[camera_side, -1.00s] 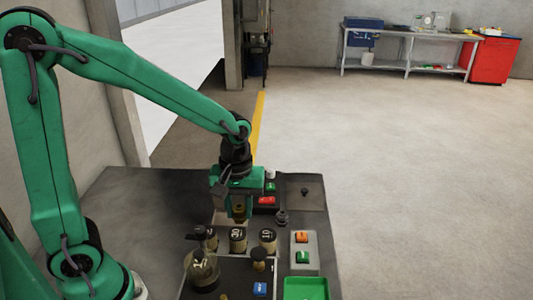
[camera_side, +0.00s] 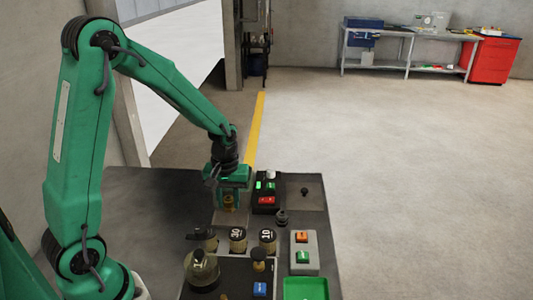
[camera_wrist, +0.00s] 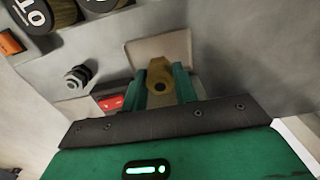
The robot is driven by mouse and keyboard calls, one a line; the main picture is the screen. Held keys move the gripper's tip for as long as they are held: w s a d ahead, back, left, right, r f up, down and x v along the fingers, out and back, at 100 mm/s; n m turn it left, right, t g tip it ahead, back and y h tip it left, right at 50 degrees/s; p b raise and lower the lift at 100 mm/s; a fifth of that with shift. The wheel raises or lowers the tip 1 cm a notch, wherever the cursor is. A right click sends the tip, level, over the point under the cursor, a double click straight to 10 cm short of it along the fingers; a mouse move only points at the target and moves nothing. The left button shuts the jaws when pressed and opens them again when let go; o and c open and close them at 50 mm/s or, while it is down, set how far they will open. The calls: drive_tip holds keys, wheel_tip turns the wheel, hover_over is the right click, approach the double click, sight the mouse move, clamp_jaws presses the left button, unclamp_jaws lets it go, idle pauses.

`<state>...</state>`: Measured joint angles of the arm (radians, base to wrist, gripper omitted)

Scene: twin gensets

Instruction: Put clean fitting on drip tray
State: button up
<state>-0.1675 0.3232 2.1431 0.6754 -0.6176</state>
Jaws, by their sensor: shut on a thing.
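My gripper (camera_side: 229,200) is shut on a brass fitting (camera_wrist: 159,76). In the wrist view the fitting sits between the two green fingers, with a dark hole in its near end. In the side view the fitting (camera_side: 228,203) hangs below the fingers, over or near a pale flat plate (camera_side: 228,218); I cannot tell the gap. The pale plate (camera_wrist: 170,46) shows behind the fitting in the wrist view. A shallow grey square tray (camera_side: 313,203) with a small dark piece on it lies right of my gripper. I cannot tell which surface is the drip tray.
A black box (camera_side: 264,203) with a red switch and green lights stands just right of my gripper.

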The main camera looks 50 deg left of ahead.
sight(230, 210)
drive_tip(key=shift+f, duration=0.1)
drive_tip(key=shift+f, duration=1.9)
drive_tip(key=shift+f, duration=0.1)
drive_tip(key=o, duration=1.1)
wheel_tip(230, 210, up, 12)
drive_tip(key=shift+f, duration=0.25)
drive_tip(key=shift+r, duration=0.35)
drive_tip(key=shift+r, duration=0.1)
